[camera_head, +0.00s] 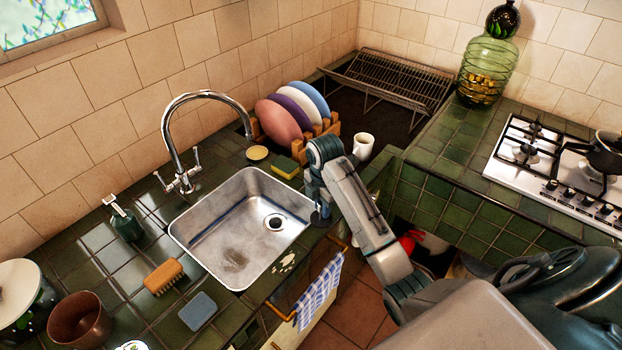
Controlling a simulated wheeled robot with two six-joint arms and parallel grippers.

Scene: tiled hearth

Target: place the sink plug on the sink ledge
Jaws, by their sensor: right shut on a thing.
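My right gripper (322,207) points down at the right rim of the steel sink (232,240), beside the tiled ledge. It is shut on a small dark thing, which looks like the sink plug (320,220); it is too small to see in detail. The gripper hides part of it, and I cannot tell whether it touches the surface below. The sink is empty, with its round drain (274,222) uncovered. The sink ledge (270,284) is dark green tile with a pale mark on its front part. My left gripper is not in view.
A chrome tap (172,135) stands behind the sink. A sponge (285,167), a plate rack (322,125) and a white mug (363,145) are near the gripper. A brush (163,277) and a grey-blue pad (198,311) lie left. A checked towel (318,284) hangs in front.

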